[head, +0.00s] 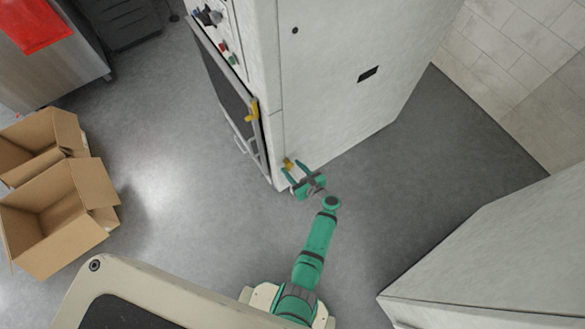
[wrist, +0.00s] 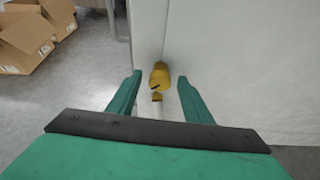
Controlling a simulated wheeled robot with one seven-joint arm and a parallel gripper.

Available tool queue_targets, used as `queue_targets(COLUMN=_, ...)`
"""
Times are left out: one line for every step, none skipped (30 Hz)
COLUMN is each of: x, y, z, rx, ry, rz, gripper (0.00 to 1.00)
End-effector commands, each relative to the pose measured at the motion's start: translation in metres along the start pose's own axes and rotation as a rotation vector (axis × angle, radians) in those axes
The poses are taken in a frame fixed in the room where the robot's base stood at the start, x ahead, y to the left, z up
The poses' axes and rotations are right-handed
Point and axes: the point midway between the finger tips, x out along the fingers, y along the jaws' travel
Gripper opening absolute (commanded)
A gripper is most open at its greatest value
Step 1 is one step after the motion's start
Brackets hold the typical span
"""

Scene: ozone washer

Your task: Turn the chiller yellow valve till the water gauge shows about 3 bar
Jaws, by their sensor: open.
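The yellow valve (head: 288,163) sits low on the side of the tall white cabinet (head: 345,80), close to its front edge. In the wrist view the yellow valve (wrist: 159,78) lies straight ahead, between and beyond my two green fingers. My gripper (head: 288,172) is open, with its fingertips close to the valve in the head view. I cannot tell whether either finger touches the valve. No water gauge can be made out in either view.
A yellow handle (head: 252,110) is on the cabinet's front door. Open cardboard boxes (head: 60,215) stand on the floor at the left. Another white cabinet (head: 500,255) stands at the lower right. Grey floor (head: 430,150) is clear between the two cabinets.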

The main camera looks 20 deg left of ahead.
Motion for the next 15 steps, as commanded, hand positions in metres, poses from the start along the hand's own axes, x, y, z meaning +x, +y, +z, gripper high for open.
queue_targets(x=0.0025, y=0.0001, z=0.0000, rx=0.001, ry=0.000, rz=0.000, gripper=0.46)
queue_targets(x=0.0033, y=-0.0001, z=0.0000, rx=0.001, ry=0.000, rz=-0.001, gripper=0.46)
queue_targets(x=0.0041, y=-0.0002, z=0.0000, rx=0.001, ry=0.000, rz=-0.001, gripper=0.46)
queue_targets(x=0.0045, y=-0.0003, z=-0.0001, rx=0.001, ry=0.000, rz=-0.001, gripper=0.46)
queue_targets(x=0.0047, y=-0.0003, z=-0.0001, rx=0.001, ry=0.000, rz=-0.001, gripper=0.46)
queue_targets(x=0.0047, y=-0.0003, z=-0.0002, rx=0.000, ry=0.000, rz=-0.002, gripper=0.46)
queue_targets(x=0.0047, y=-0.0003, z=-0.0001, rx=0.000, ry=0.000, rz=-0.002, gripper=0.46)
queue_targets(x=0.0047, y=-0.0003, z=-0.0001, rx=0.000, ry=0.000, rz=-0.001, gripper=0.46)
queue_targets(x=0.0046, y=-0.0002, z=-0.0001, rx=0.000, ry=0.000, rz=-0.001, gripper=0.46)
queue_targets(x=0.0046, y=-0.0002, z=-0.0001, rx=0.000, ry=0.001, rz=-0.001, gripper=0.46)
queue_targets(x=0.0046, y=-0.0002, z=-0.0001, rx=0.000, ry=0.000, rz=-0.001, gripper=0.44)
queue_targets(x=0.0046, y=-0.0002, z=-0.0001, rx=0.000, ry=0.001, rz=-0.001, gripper=0.34)
queue_targets(x=0.0045, y=-0.0001, z=-0.0001, rx=0.000, ry=0.001, rz=-0.001, gripper=0.27)
queue_targets(x=0.0045, y=-0.0001, z=-0.0002, rx=0.000, ry=0.001, rz=-0.001, gripper=0.20)
queue_targets(x=0.0045, y=-0.0001, z=-0.0001, rx=0.000, ry=0.001, rz=-0.001, gripper=0.10)
